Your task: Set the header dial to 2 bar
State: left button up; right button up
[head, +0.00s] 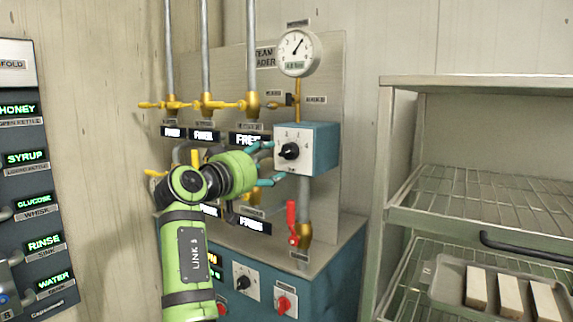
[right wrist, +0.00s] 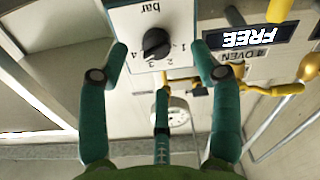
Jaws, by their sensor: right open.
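The header dial is a black knob (head: 289,151) on the white face of a teal box (head: 322,146) on the steam header panel. It also shows upside down in the right wrist view (right wrist: 156,43), with "bar" and a scale from 1 to 4 around it. I cannot tell for sure which mark its pointer is on. My right gripper (head: 267,164) is open just in front of the dial's face, to its left in the head view. In the right wrist view its green fingers (right wrist: 160,68) are spread apart, with the knob between and beyond them, seemingly untouched. My left gripper is not in view.
A round pressure gauge (head: 299,50) sits above the box; its readout is too small to read. A red lever (head: 292,222) hangs below. Yellow valves (head: 207,103) and pipes are at left. A wire rack (head: 480,205) with a tray stands right.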

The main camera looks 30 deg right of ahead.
aim_at(285, 155)
jog(key=shift+g, duration=0.3)
jog(key=x, duration=0.2)
jog(key=p+x, duration=0.1)
jog(key=x, duration=0.1)
jog(key=r+p+x, duration=0.1)
jog(key=x, duration=0.1)
jog(key=shift+s+d+r, duration=0.1)
jog(key=shift+s+d, duration=0.2)
jog(key=shift+d, duration=0.05)
jog(key=shift+w+d+p, duration=0.2)
jog(key=shift+d+p, duration=0.1)
jog(key=c, duration=1.1)
